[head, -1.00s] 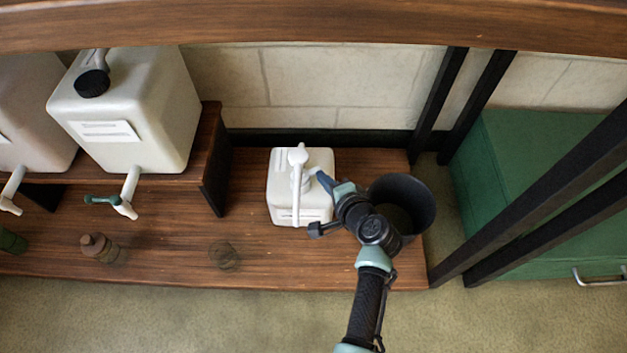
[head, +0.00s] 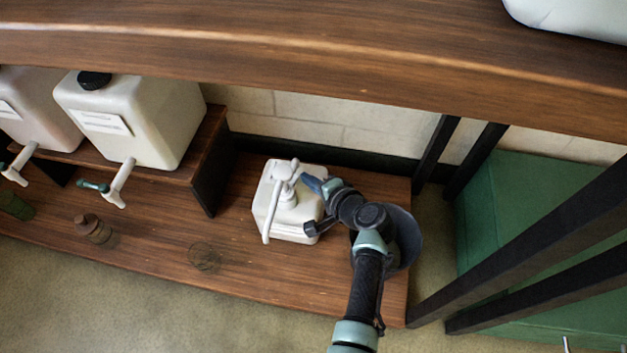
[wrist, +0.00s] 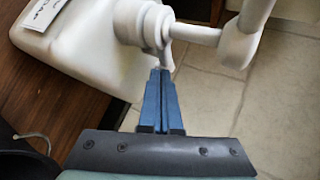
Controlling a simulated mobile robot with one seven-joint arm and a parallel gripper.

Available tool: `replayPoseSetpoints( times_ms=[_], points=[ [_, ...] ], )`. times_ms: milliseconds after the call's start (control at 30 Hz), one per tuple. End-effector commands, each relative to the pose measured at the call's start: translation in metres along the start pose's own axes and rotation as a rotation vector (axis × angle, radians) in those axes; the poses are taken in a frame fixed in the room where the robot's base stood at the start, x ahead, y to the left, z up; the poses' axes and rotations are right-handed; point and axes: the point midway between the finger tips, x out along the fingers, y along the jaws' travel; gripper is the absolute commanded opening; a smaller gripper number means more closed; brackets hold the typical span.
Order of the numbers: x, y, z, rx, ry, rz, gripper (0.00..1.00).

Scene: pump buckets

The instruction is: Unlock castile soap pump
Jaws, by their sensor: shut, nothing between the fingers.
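The white pump bottle (head: 297,229) stands on the lower wooden shelf. I take it for the castile soap; its label is unreadable. Its white pump head (head: 283,170) has a long spout (head: 268,218) pointing toward the front of the shelf. My gripper (head: 306,180) is shut and empty, its blue fingers at the right side of the pump head. In the wrist view the fingertips (wrist: 160,73) sit right by the pump's collar (wrist: 143,24), with the white bottle (wrist: 95,60) behind. I cannot tell whether they touch it.
A dark bucket (head: 408,240) stands right of the bottle, partly behind my arm. Jugs with taps (head: 150,120) stand on a raised shelf at left. A brown bottle (head: 93,229) and a glass (head: 205,256) stand in front. Black posts and a green box (head: 510,205) are at right.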

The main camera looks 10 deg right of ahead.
Motion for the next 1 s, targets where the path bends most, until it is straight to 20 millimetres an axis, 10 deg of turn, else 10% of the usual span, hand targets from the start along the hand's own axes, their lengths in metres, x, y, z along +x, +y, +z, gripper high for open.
replayPoseSetpoints(
  times_ms=[1000],
  points=[
    [0.0,0.0,0.016,0.001,0.0,0.0,0.0]
  ],
)
